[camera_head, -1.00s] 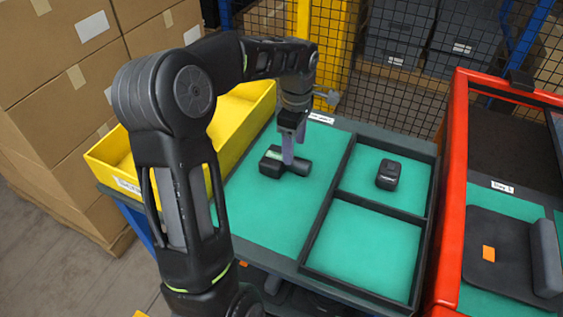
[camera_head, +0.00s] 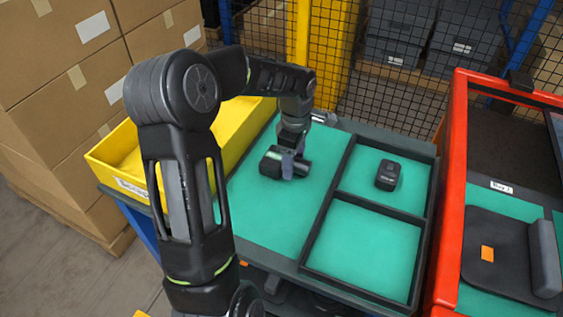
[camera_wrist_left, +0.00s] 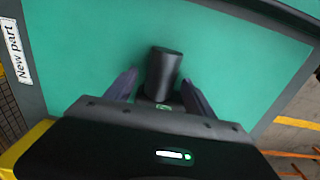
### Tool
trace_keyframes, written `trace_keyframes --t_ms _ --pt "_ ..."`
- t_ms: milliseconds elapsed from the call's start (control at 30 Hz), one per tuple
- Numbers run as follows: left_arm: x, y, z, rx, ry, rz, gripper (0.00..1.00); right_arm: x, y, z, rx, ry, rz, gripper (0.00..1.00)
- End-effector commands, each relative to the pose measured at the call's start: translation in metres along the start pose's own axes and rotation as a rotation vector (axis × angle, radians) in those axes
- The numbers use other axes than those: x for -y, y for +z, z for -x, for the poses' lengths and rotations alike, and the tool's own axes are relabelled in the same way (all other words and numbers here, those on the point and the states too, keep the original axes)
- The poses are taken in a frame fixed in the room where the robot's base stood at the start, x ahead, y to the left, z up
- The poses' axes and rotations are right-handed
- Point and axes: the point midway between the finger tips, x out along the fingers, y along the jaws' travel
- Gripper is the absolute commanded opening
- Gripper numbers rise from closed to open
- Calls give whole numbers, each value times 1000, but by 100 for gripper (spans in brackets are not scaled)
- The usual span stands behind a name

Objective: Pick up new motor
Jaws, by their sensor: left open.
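The new motor (camera_head: 272,165) is a dark cylinder with a green patch. It lies on the left green mat (camera_head: 262,214) of the table. My left gripper (camera_head: 289,170) points down over it from above. In the left wrist view the motor (camera_wrist_left: 164,72) stands out between the two open fingers (camera_wrist_left: 160,88), one on each side. I cannot tell whether the fingers touch it. Part of the motor is hidden by the gripper. My right gripper does not show.
A yellow bin (camera_head: 238,134) stands left of the mat. A small black device (camera_head: 388,175) sits in the upper right compartment; the lower compartment (camera_head: 365,247) is empty. A red-framed station (camera_head: 452,190) stands to the right. Cardboard boxes (camera_head: 60,90) are stacked at left.

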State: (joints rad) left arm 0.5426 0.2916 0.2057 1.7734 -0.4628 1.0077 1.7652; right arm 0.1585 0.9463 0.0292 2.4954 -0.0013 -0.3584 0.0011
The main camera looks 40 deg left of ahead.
Motion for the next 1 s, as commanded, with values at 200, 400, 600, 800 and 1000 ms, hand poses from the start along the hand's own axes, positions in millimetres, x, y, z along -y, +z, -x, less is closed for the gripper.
trace_keyframes --t_ms 200,400,600,800,1000 --pt "0 0 0 0 0 0 63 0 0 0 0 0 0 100" --pt "0 0 0 0 0 0 62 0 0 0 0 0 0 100" --pt "0 0 0 0 0 0 46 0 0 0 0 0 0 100" --pt "0 0 0 0 0 0 29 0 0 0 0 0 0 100" --pt "0 0 0 0 0 0 13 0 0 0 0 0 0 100"
